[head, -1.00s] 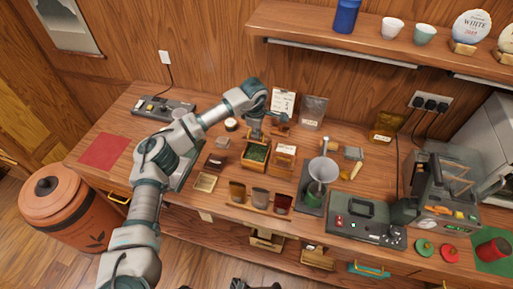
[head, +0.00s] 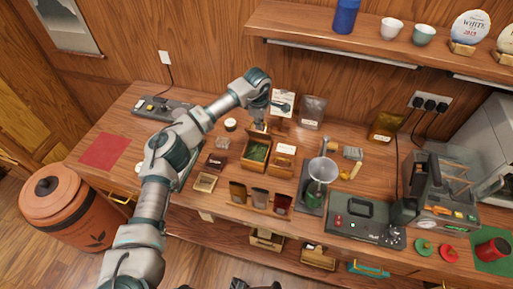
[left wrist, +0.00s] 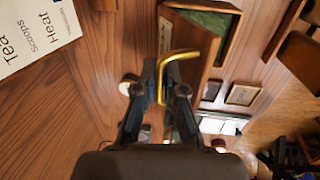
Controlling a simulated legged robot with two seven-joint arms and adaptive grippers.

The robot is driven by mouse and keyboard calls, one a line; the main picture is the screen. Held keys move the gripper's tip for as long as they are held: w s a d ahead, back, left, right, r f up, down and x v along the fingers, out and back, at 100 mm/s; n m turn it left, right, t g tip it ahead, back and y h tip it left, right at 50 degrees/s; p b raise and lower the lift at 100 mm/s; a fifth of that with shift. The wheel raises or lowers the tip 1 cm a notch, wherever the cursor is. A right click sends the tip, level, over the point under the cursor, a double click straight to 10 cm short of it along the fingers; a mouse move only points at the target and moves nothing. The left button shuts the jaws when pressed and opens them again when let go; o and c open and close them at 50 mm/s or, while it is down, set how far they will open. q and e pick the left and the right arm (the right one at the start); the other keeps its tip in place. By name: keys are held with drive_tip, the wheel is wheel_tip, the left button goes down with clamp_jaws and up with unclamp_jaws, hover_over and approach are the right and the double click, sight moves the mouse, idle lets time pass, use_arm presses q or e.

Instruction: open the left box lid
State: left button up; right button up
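The left box (head: 247,163) is a small wooden box on the counter with green contents showing. My right gripper is out of view.
A second wooden box (head: 281,162) with a white label stands close on the right. A card stand (head: 283,100) is just behind the gripper.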

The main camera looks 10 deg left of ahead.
use_arm(q)
drive_tip(key=shift+w+d+r, duration=0.1)
drive_tip(key=shift+w, duration=1.05)
drive_tip(key=shift+w+f, duration=0.2)
drive_tip(key=shift+w, duration=0.95)
drive_tip(key=o, duration=1.2)
